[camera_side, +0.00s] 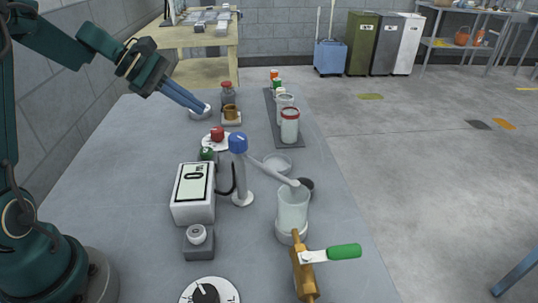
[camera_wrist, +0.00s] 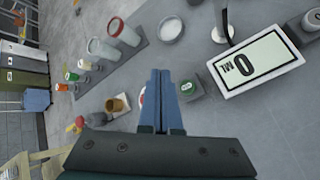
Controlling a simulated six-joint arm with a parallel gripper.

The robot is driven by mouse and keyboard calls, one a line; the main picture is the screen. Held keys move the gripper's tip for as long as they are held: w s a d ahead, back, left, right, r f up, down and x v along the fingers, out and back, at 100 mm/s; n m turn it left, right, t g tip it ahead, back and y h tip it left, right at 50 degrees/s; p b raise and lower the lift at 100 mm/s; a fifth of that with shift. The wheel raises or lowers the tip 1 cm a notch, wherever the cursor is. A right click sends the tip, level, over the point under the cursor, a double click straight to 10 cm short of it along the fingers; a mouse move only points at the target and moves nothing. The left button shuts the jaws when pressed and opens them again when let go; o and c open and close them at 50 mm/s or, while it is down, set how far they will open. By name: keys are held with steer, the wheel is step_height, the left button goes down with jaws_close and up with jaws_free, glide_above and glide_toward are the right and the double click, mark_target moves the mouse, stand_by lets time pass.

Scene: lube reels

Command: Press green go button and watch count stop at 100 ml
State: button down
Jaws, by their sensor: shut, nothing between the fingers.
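The green go button (camera_side: 207,153) sits on a small block behind the meter box in the side view. It also shows in the wrist view (camera_wrist: 187,88), just right of my fingertips. The white meter box (camera_side: 193,195) displays 0 ML, and the same reading shows in the wrist view (camera_wrist: 252,64). My gripper (camera_side: 206,108) is shut and empty, raised above the table, behind and apart from the green button; its fingertips (camera_wrist: 161,72) point up in the wrist view. A clear beaker (camera_side: 292,210) stands under the spout (camera_side: 273,170) and looks empty.
A red button (camera_side: 217,133) stands close behind the green one. The blue-capped post (camera_side: 238,145) rises just right of the meter. A brass valve with green handle (camera_side: 343,252) is at front right. Canisters stand on a dark strip (camera_side: 295,143) behind.

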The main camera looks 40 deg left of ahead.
mark_target(201, 150)
steer(key=shift+f, duration=3.95)
steer(key=shift+f, duration=0.1)
steer(key=shift+f, duration=0.3)
steer(key=shift+f, duration=0.5)
steer(key=shift+r, duration=0.95)
steer(key=shift+r, duration=2.5)
